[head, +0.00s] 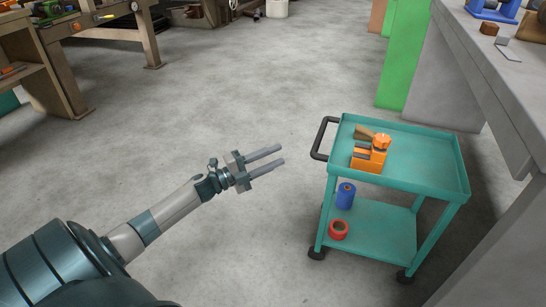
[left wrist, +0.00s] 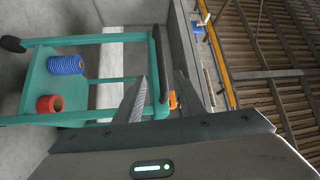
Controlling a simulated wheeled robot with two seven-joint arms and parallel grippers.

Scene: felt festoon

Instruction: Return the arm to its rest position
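My left arm reaches in from the lower left in the head view. Its gripper (head: 276,160) is open, with two parallel grey fingers and nothing between them. It hangs over the floor, to the left of the teal cart (head: 425,175) and apart from its black handle (head: 322,138). In the left wrist view the two fingertips (left wrist: 164,90) show apart, with the cart's handle beyond them. My right gripper is in neither view.
The cart's top holds an orange tool (head: 370,155); its lower shelf holds a blue spool (head: 346,196) and a red roll (head: 339,230). A grey bench (head: 490,60) stands right, a wooden workbench (head: 110,35) upper left. The floor (head: 200,110) between is clear.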

